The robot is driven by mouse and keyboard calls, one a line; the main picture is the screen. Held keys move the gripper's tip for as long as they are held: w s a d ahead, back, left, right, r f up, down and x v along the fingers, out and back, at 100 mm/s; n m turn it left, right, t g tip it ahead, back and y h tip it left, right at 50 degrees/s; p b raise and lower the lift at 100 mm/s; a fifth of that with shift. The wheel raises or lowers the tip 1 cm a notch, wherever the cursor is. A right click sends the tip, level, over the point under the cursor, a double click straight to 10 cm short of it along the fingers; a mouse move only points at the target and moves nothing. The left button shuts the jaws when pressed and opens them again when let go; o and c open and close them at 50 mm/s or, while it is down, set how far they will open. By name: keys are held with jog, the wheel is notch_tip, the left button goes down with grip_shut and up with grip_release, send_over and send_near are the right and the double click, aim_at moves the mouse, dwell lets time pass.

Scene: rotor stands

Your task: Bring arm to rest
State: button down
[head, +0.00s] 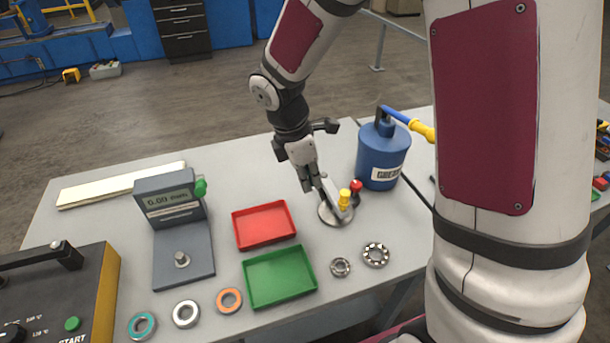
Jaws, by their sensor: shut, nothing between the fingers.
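My arm reaches down from the top of the head view over the grey table (110,205). My gripper (334,196) points down at the round metal stand (331,218) right of the trays. It is shut and empty. Its fingertips are close to the stand's yellow knob (344,200); I cannot tell whether they touch. A red knob (355,187) stands just behind the yellow one. The gripper hides part of the stand.
A blue grease can (382,160) stands close behind the stand. A red tray (263,226) and green tray (279,277) lie to its left, and bearings (375,254) lie in front. A gauge (170,200) and heater box (65,300) stand left.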

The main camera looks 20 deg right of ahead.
jog(key=s+r+m+t+y+b, duration=0.1)
jog(key=s+r+m+t, duration=0.4)
jog(key=s+r+m, duration=1.2)
jog(key=shift+s+d+r+m+t+y, duration=0.35)
jog(key=shift+r+y, duration=0.55)
jog(key=shift+r, duration=0.35)
jog(key=shift+w, duration=0.1)
